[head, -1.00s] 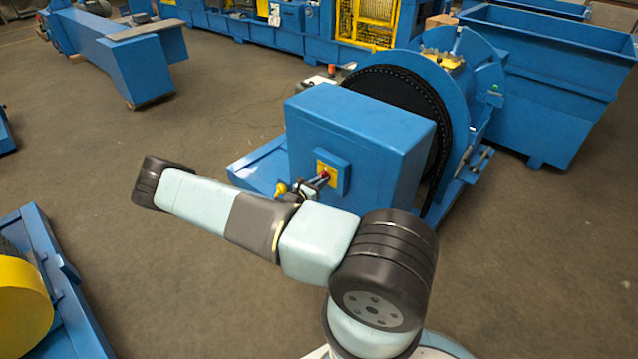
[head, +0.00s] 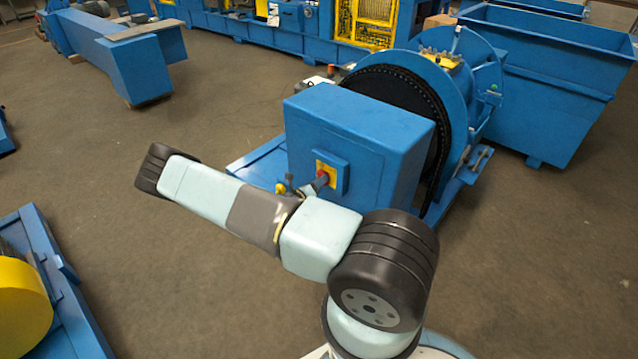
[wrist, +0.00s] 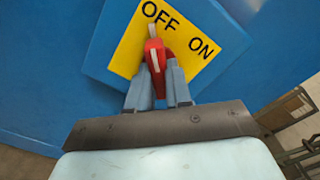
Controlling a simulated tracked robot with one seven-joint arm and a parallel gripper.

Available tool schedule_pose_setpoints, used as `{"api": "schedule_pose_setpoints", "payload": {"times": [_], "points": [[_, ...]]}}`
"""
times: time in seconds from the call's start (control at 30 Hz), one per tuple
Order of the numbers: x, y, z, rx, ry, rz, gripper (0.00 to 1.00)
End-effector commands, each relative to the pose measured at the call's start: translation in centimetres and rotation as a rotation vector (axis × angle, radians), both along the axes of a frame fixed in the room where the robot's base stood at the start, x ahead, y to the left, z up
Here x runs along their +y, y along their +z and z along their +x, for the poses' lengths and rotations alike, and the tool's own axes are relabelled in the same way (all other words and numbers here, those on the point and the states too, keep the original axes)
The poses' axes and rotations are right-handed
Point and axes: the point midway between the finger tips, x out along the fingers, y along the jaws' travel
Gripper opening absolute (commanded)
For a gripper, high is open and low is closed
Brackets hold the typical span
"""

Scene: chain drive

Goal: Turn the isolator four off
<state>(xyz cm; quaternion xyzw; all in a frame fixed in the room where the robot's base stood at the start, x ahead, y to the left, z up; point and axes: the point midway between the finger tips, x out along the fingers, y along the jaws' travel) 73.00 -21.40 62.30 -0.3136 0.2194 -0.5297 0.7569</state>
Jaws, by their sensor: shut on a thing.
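The isolator is a yellow plate (head: 327,172) on a blue box on the side of the chain drive's blue housing. It also shows in the wrist view (wrist: 196,62), tilted, with the words OFF and ON. Its red handle (wrist: 153,52) carries a white line whose tip points at OFF. My gripper (wrist: 158,78) is shut on the red handle, one finger on each side of it. In the head view the gripper (head: 311,187) is partly hidden behind my arm, and the red handle shows just beyond it. No number shows on the isolator.
The blue housing (head: 365,125) stands in front of a large dark chain wheel (head: 410,100). A blue bin (head: 540,75) is at the back right. A blue frame with a yellow drum (head: 20,300) is at the lower left. The floor to the left is open.

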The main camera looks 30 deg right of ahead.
Motion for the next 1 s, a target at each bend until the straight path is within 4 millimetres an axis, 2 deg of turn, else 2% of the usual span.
{"api": "schedule_pose_setpoints", "payload": {"times": [0.03,0.5,0.53,0.7,0.77,1.0], "points": [[-0.73,0.33,-0.04,0.004,-0.007,-0.009,0.00],[-0.68,0.33,0.04,0.014,-0.006,-0.012,0.00],[-0.68,0.33,0.04,0.014,-0.006,-0.012,0.22],[-0.68,0.33,0.01,0.014,-0.006,-0.012,0.38],[-0.63,0.28,0.00,0.014,-0.006,-0.011,0.44],[-0.27,0.18,0.05,0.014,-0.002,-0.009,0.45]]}}
